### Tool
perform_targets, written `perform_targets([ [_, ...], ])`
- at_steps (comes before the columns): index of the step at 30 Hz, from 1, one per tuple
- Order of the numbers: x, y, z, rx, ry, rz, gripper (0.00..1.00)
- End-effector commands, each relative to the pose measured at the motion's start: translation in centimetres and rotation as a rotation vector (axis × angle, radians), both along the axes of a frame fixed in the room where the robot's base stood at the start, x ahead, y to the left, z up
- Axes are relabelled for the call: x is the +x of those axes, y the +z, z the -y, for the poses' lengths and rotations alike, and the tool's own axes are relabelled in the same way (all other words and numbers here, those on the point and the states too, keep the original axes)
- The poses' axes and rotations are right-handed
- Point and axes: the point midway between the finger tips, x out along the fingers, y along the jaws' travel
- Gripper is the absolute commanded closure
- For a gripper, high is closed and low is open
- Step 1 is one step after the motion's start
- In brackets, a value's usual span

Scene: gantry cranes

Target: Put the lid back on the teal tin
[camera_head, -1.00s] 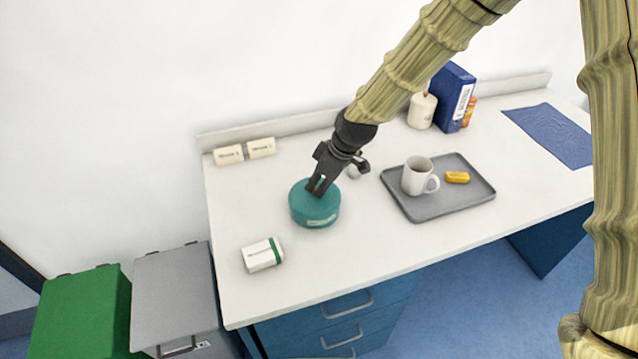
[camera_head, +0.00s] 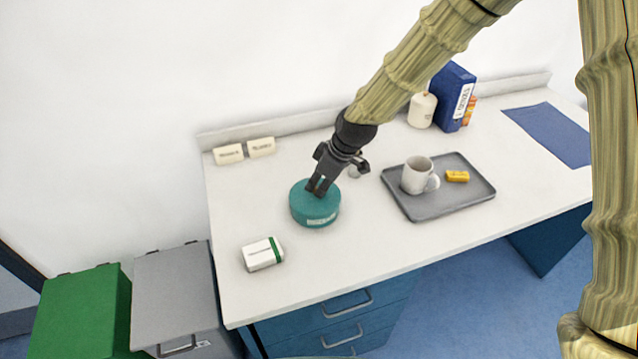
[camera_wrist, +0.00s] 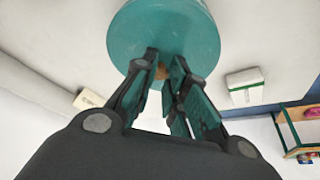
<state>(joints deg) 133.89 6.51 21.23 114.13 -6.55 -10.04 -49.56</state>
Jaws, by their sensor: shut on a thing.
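The teal tin (camera_head: 318,221) stands upright on the white worktop, left of the tray. Its round teal lid (camera_head: 300,197) shows on top, and I see no clear gap between lid and tin. In the wrist view the lid (camera_wrist: 165,28) fills the top middle, with a small tan knob between my fingertips. My gripper (camera_head: 318,186) points down at the lid's middle from above. The fingers (camera_wrist: 162,74) are shut on the knob. The fingers partly hide the knob, and the tin's inside is hidden.
A white and green box (camera_head: 262,254) lies in front left of the tin. A grey tray (camera_head: 435,210) at the right holds a white mug (camera_head: 415,178) and a yellow block (camera_head: 457,176). Two cream blocks (camera_head: 228,154) stand by the wall. The worktop's front edge is close.

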Motion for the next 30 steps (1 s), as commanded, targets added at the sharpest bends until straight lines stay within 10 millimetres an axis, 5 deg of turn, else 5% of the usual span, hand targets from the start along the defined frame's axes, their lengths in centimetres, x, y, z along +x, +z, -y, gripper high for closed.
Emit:
perform_targets([
  [13, 0.01, -0.01, -0.01, 0.000, 0.000, 0.000, 1.00],
  [14, 0.01, -0.01, -0.01, 0.000, 0.000, 0.000, 0.81],
  [17, 0.02, -0.01, -0.01, 0.000, 0.000, 0.000, 0.62],
  [24, 0.01, -0.02, 0.00, 0.000, 0.000, 0.000, 0.61],
  [27, 0.00, -0.04, 0.00, 0.000, 0.000, 0.000, 0.43],
  [30, -0.01, -0.04, -0.01, 0.000, 0.000, 0.000, 0.39],
])
